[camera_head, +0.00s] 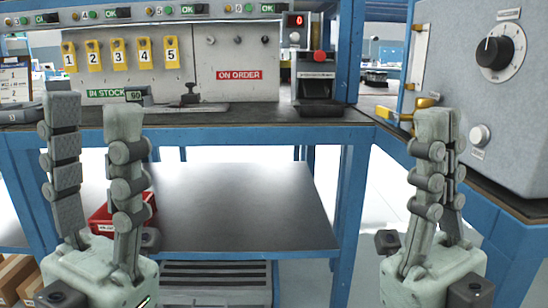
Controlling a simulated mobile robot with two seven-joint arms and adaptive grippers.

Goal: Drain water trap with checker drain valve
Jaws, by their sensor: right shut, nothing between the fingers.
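A grey cabinet (490,110) with a black dial (495,52) and a small silver knob (480,135) stands at the right on a blue bench. A yellow-brass fitting (426,103) shows at its left side, just behind my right fingertips. I cannot tell whether this is the drain valve, and I cannot make out the water trap. My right gripper (440,118) points up in front of the cabinet, shut and empty. My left gripper (93,100) points up at the left, fingers wide apart and empty, in front of the bench edge.
The back bench (250,112) carries a board with yellow numbered tags (118,54) and a black device with a red button (319,85). A red bin (150,205) sits on the lower shelf (235,205). A blue post (347,215) stands between my grippers.

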